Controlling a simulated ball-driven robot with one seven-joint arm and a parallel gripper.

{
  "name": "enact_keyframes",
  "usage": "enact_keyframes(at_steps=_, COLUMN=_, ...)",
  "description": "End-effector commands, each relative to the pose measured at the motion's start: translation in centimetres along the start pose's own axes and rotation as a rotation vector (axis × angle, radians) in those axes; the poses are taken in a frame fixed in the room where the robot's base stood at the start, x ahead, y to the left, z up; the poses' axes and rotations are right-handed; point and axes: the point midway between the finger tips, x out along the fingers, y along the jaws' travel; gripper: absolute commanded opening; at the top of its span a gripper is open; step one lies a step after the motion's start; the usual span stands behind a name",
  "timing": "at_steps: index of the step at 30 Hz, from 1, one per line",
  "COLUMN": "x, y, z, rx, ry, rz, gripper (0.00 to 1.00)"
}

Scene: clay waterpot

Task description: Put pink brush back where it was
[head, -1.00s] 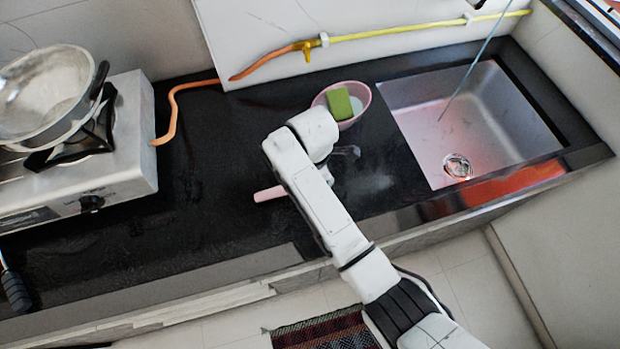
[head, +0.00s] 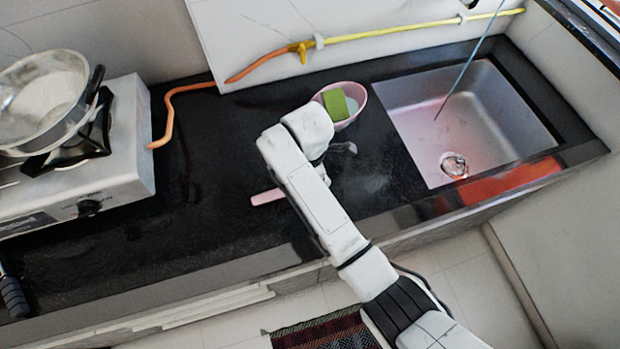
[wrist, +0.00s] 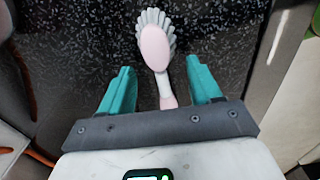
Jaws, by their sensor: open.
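The pink brush lies on the black counter, its pink handle (head: 267,197) sticking out to the left of my arm in the head view. The wrist view shows its pink head (wrist: 155,48) with pale bristles around the edge, and a narrow handle running back between my fingers. My gripper (wrist: 160,76) is open, with one teal finger on each side of the handle. No contact between fingers and handle shows. In the head view my arm hides the middle of the brush and the gripper.
A pink bowl (head: 353,119) with a green sponge (head: 336,103) stands beyond my arm. The steel sink (head: 490,120) is to the right. A stove (head: 130,165) with a pan (head: 45,98) and an orange hose (head: 166,115) are to the left. The counter left of the brush is clear.

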Motion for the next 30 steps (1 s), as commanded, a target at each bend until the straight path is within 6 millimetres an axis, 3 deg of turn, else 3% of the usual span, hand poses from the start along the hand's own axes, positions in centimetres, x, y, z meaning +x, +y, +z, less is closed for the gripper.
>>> enact_keyframes(at_steps=9, x=-6.7, y=0.1, z=0.1, rx=0.000, ry=0.002, rz=0.006, gripper=0.63)
enact_keyframes(at_steps=15, x=-10.1, y=0.0, z=0.1, rx=0.001, ry=0.001, rz=0.001, gripper=0.63)
enact_keyframes(at_steps=21, x=-10.8, y=0.0, z=0.1, rx=0.001, ry=0.000, rz=0.001, gripper=0.63)
enact_keyframes(at_steps=30, x=-10.4, y=-0.5, z=0.4, rx=0.025, ry=0.004, rz=-0.001, gripper=0.63)
